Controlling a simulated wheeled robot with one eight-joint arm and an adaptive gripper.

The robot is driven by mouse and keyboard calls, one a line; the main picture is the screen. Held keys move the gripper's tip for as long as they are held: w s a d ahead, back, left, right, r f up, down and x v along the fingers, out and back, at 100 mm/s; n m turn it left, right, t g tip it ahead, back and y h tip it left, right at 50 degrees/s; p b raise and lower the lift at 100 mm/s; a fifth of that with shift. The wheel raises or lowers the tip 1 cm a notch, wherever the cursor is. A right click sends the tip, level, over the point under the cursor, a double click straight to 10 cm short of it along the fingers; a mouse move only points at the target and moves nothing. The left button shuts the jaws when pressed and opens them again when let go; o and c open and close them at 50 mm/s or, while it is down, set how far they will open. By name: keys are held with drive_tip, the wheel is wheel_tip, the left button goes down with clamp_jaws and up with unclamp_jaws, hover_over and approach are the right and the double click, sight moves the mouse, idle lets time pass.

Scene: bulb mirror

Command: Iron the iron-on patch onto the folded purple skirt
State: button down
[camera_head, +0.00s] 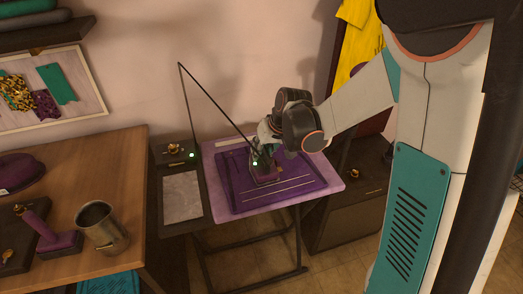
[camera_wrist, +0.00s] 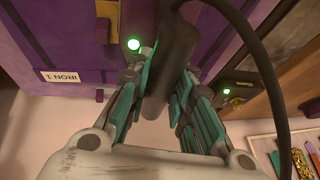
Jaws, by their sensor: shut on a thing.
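My gripper (camera_head: 266,152) is shut on the dark handle of the iron (camera_head: 265,178), over the ironing board. In the wrist view the dark handle (camera_wrist: 172,62) is between my teal-lined fingers (camera_wrist: 165,85), and a green light glows beside it. The folded purple skirt (camera_head: 232,192) lies flat on the lilac-topped board (camera_head: 328,184), under the iron. I cannot tell whether the iron touches the skirt. The iron-on patch is not visible; the iron and my gripper cover part of the skirt.
A dark side stand (camera_head: 167,214) with a grey pad (camera_head: 181,196) and a green light adjoins the board's left. A thin black cord (camera_head: 218,105) runs up from the iron to a pole. A wooden table (camera_head: 125,165) with a metal mug (camera_head: 101,227) stands at left.

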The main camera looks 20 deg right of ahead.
drive_tip(key=shift+f+b, duration=0.3)
drive_tip(key=shift+f, duration=0.05)
idle(0.7)
drive_tip(key=shift+r, duration=0.2)
idle(0.9)
drive_tip(key=shift+r+p, duration=0.7)
drive_tip(key=shift+r, duration=0.15)
